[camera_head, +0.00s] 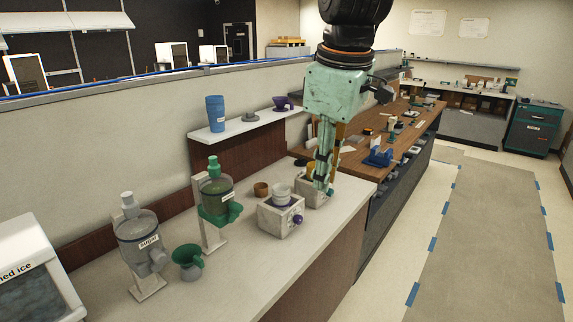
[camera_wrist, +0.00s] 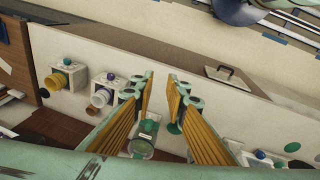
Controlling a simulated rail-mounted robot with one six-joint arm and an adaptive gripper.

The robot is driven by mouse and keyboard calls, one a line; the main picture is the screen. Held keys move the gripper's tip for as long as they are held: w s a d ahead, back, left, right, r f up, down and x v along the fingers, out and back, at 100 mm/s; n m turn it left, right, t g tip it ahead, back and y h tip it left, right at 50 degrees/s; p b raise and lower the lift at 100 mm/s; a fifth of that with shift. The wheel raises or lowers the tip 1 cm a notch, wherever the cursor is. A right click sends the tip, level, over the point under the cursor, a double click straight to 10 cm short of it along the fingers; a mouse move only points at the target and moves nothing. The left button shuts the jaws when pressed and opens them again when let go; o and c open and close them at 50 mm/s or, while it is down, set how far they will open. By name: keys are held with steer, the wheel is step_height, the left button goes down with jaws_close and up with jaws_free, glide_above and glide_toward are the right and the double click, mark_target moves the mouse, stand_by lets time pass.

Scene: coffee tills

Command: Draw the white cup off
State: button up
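The white cup (camera_head: 281,190) sits upright on a small pale block with a purple knob (camera_head: 281,216) on the counter. My gripper (camera_head: 324,186) points down to the right of the white cup, in front of a second pale block (camera_head: 308,194). In the wrist view my gripper (camera_wrist: 161,82) has its two fingers apart with nothing held between them. It is clear of the white cup.
A brown cup (camera_head: 261,189) stands just behind the white cup. A green dispenser (camera_head: 215,195), a sugar dispenser (camera_head: 139,238) and a green funnel-shaped cup (camera_head: 188,258) stand to the left. A raised shelf (camera_head: 240,127) runs behind. The counter's front strip is clear.

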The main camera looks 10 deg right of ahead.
steer(key=w+n+p, duration=0.3)
steer(key=w+n, duration=0.1)
steer(key=w, duration=0.8)
steer(key=n+g+p, duration=0.2)
steer(key=n+p, duration=0.8)
steer(key=n, duration=0.2)
glide_toward(287, 186)
steer(key=shift+s+a+f, duration=0.1)
steer(key=shift+s+a, duration=0.1)
steer(key=shift+s, duration=0.45)
steer(key=shift+s+a, duration=0.15)
steer(key=shift+s, duration=0.55)
steer(key=shift+f, duration=0.25)
steer(key=shift+f+b, duration=1.65)
steer(key=shift+f, duration=2.1)
steer(key=shift+c, duration=0.6)
jaws_close()
steer(key=shift+r, duration=0.15)
